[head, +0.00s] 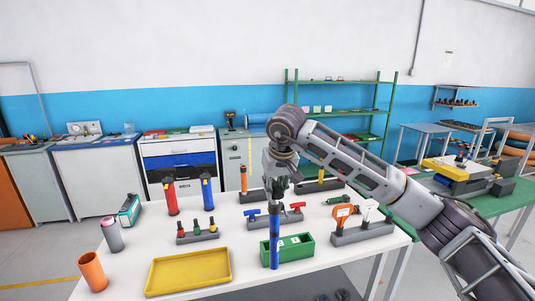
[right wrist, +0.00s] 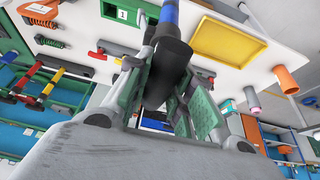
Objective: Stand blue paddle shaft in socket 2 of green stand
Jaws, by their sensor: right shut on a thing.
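My right gripper (head: 277,190) is shut on the dark upper part of the blue paddle shaft (head: 274,246), which hangs nearly upright. In the head view the shaft crosses in front of the left part of the green stand (head: 302,251), and its lower end shows below the stand's top. Socket 2 cannot be made out. My left gripper is not in view.
A yellow tray (head: 188,271) lies left of the stand. Grey holders with red and blue tools (head: 265,219) stand behind it, and a grey holder with an orange tool (head: 362,234) stands to the right. An orange cup (head: 92,272) and grey cylinder (head: 112,236) are at far left.

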